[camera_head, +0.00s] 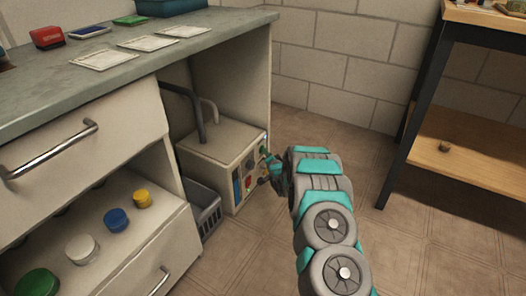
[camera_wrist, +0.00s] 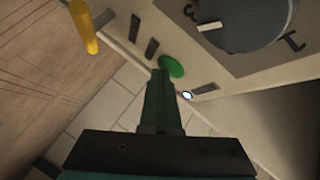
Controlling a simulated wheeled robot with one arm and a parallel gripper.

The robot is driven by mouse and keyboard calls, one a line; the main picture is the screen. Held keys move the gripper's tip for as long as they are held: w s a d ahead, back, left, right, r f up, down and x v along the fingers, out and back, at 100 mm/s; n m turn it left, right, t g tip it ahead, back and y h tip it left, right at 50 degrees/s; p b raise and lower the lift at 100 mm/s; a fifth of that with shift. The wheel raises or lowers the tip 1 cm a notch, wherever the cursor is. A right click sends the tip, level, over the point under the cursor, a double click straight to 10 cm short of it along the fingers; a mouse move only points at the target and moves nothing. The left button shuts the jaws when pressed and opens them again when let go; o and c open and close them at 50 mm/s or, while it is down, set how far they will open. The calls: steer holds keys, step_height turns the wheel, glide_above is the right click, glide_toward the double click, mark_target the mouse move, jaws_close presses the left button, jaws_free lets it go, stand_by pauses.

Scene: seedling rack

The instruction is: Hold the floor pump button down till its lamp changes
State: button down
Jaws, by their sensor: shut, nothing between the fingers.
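The floor pump (camera_head: 215,150) is a cream box on the floor under the counter, with its control panel facing right. In the wrist view, a round green button (camera_wrist: 171,66) is on the panel (camera_wrist: 165,20). A small lamp (camera_wrist: 187,95) beside it shows bright white with a bluish edge. My gripper (camera_wrist: 161,74) is shut and empty, its tips right at the green button's edge and covering part of it. I cannot tell whether they press it. In the head view, my gripper (camera_head: 271,168) is at the panel's right side.
A large grey dial (camera_wrist: 242,18) and a yellow handle (camera_wrist: 84,28) are near the button. An open drawer with coloured lids (camera_head: 116,220) is farther left. The floor (camera_head: 430,240) at right is clear before a wooden-shelved table (camera_head: 470,165).

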steer(key=shift+s+d, duration=0.5)
steer(key=shift+d, duration=0.15)
steer(key=s+d, duration=0.1)
steer(key=d, duration=0.1)
steer(key=s+d, duration=0.2)
steer(key=shift+p, duration=0.35)
stand_by(0.9)
